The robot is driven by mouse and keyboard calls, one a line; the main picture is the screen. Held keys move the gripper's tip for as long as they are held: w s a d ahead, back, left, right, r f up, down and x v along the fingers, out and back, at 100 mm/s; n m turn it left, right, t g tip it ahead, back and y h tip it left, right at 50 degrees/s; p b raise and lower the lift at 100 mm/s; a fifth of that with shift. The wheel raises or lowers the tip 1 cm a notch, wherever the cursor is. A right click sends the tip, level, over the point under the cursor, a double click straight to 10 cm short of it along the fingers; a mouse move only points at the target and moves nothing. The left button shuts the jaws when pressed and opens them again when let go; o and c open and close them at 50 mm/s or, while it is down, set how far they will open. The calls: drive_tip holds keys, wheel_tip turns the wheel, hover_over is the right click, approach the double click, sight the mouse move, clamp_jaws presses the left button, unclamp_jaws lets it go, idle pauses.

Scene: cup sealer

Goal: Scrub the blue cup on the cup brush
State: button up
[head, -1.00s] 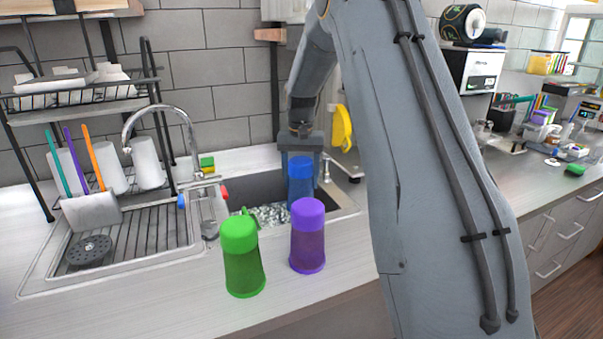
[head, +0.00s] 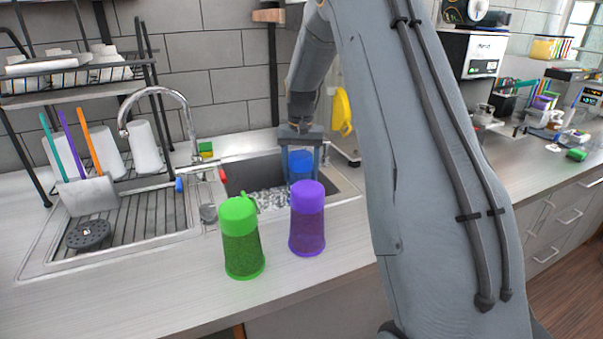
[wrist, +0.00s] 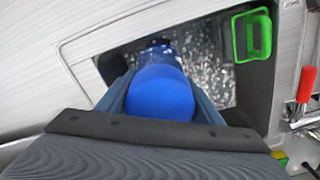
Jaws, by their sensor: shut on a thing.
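The blue cup (head: 300,162) is between the two fingers of my gripper (head: 302,172), over the sink basin in the head view. The purple cup in front covers its lower part. In the wrist view the blue cup (wrist: 160,92) is seen from its rounded blue end, with my gripper's fingers (wrist: 160,100) shut on both sides of it. A small dark, blurred shape shows just past the cup's far end, and I cannot tell whether it is the cup brush. I cannot tell whether the cup touches anything below.
A purple cup (head: 307,220) and a green cup (head: 241,240) stand on the counter in front of the sink (head: 345,187). A green handled item (wrist: 252,35) is at the basin's edge. The faucet (head: 160,93) and drying rack (head: 150,215) are to the left.

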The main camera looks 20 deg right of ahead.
wheel_tip(320, 180, down, 7)
drive_tip(key=b, duration=0.2)
drive_tip(key=shift+f+b, duration=0.2)
drive_tip(key=shift+b, duration=0.15)
drive_tip(key=shift+r+p, duration=2.05)
drive_tip(key=shift+r, duration=1.75)
drive_tip(key=shift+f+b, duration=1.5)
drive_tip(key=shift+f, duration=2.3)
drive_tip(key=shift+r, duration=0.25)
drive_tip(key=shift+r+p, duration=4.65)
drive_tip(key=shift+r, duration=4.4)
